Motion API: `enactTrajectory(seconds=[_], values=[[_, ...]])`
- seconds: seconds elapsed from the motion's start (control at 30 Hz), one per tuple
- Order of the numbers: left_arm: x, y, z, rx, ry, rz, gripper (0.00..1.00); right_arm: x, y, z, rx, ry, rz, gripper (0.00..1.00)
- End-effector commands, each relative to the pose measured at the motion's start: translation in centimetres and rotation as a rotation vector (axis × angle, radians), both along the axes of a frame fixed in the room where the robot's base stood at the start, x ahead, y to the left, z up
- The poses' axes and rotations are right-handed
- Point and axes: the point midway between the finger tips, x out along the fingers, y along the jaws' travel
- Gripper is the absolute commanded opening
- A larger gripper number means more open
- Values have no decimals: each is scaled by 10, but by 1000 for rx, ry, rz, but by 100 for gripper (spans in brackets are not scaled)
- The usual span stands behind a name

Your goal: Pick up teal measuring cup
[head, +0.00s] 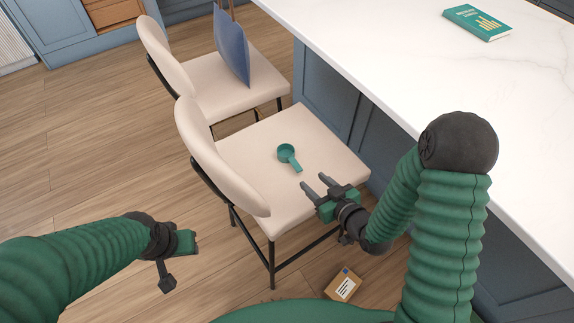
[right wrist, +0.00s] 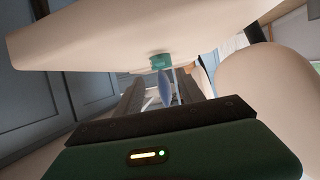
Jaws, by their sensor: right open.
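The teal measuring cup (head: 287,153) lies on the cream seat of the nearer chair (head: 250,150), its handle pointing toward the front of the seat. It also shows in the right wrist view (right wrist: 160,62), small and ahead of the fingers. My right gripper (head: 314,181) is open and empty at the seat's near right part, a short way from the cup and not touching it. My left gripper (head: 188,242) is off to the left, over the floor and away from the chair; its fingers cannot be made out.
A second cream chair (head: 205,82) behind holds a blue bag (head: 232,50). The nearer chair's backrest (head: 220,155) rises left of the cup. A white counter (head: 450,80) with a teal book (head: 477,22) is at right. A small cardboard box (head: 342,285) lies on the floor.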

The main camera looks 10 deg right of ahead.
Motion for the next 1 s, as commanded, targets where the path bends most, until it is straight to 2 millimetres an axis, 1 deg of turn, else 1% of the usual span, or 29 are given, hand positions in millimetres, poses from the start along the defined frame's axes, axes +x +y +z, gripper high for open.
enactTrajectory(seconds=[0.03,0.13,0.17,0.2,0.27,0.3,0.5,0.7,0.8,1.0], values=[[0,0,-24,0,0,0,36,4,2,-12,-3,-6,2,45],[0,0,-46,0,0,0,36,8,5,-14,-4,-6,-1,45],[0,0,-45,0,0,0,36,14,8,-14,-4,-5,0,45],[0,0,-47,0,0,0,36,24,13,-17,-4,-2,3,45],[0,0,-51,0,-1,0,36,37,18,-21,-3,-1,0,45],[0,0,-49,0,-1,0,36,43,20,-22,-3,0,1,45],[0,0,-54,0,-1,0,36,64,25,-29,-1,2,-2,45],[0,0,-67,0,-1,0,36,97,34,-42,-2,1,-1,45],[0,0,-69,0,-1,0,36,105,37,-44,-1,2,-2,45],[0,0,-67,0,-1,0,36,105,37,-42,-2,1,-1,45]])
